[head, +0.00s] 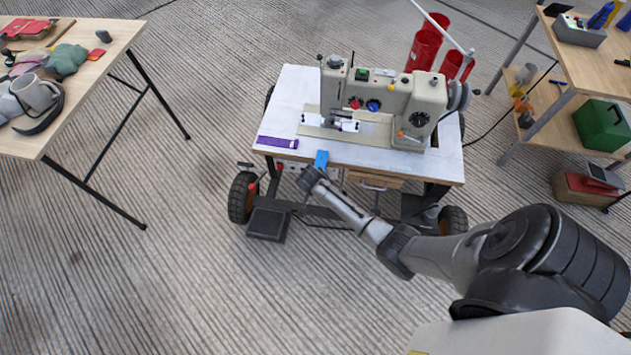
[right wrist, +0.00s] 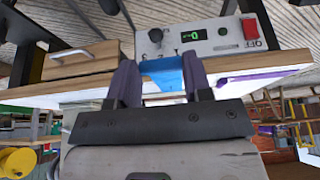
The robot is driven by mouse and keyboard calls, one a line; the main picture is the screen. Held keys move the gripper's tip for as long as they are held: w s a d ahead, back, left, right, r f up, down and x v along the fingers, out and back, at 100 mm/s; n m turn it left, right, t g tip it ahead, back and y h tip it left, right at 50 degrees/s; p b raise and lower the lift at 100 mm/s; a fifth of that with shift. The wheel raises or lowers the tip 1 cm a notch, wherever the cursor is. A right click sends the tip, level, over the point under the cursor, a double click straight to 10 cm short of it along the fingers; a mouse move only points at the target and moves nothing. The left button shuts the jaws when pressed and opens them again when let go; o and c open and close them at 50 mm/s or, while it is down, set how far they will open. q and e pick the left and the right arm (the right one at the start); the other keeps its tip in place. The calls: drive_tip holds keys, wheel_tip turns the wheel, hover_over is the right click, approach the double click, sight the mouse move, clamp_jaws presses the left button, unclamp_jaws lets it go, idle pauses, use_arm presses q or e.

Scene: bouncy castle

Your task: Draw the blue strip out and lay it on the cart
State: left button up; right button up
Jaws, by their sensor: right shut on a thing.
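The blue strip (head: 321,158) hangs at the front edge of the cart (head: 282,96), below the sewing machine (head: 418,92). In the right wrist view the blue strip (right wrist: 168,78) lies between the fingers of my right gripper (right wrist: 160,62), which is shut on it. In the head view my right gripper (head: 314,171) is at the cart's front edge, just below the strip's visible part. The strip's lower end is hidden by the gripper. My left gripper is not in view.
A purple strip (head: 277,142) lies on the cart's front left. A drawer (right wrist: 80,60) and a panel with a red switch (right wrist: 250,28) are close to the gripper. A table with cloths (head: 110,40) stands left, a shelved bench (head: 590,68) right. Red bins (head: 425,48) stand behind.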

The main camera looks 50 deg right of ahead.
drive_tip(key=s+a+p, duration=0.3)
drive_tip(key=a+p, duration=0.1)
drive_tip(key=a, duration=0.2)
drive_tip(key=shift+a+r, duration=0.15)
drive_tip(key=shift+a, duration=0.05)
idle(1.1)
idle(0.5)
drive_tip(key=p+v, duration=0.7)
drive_tip(key=p, duration=0.1)
drive_tip(key=shift+d+r+p, duration=0.3)
idle(0.6)
drive_tip(key=shift+w, duration=0.1)
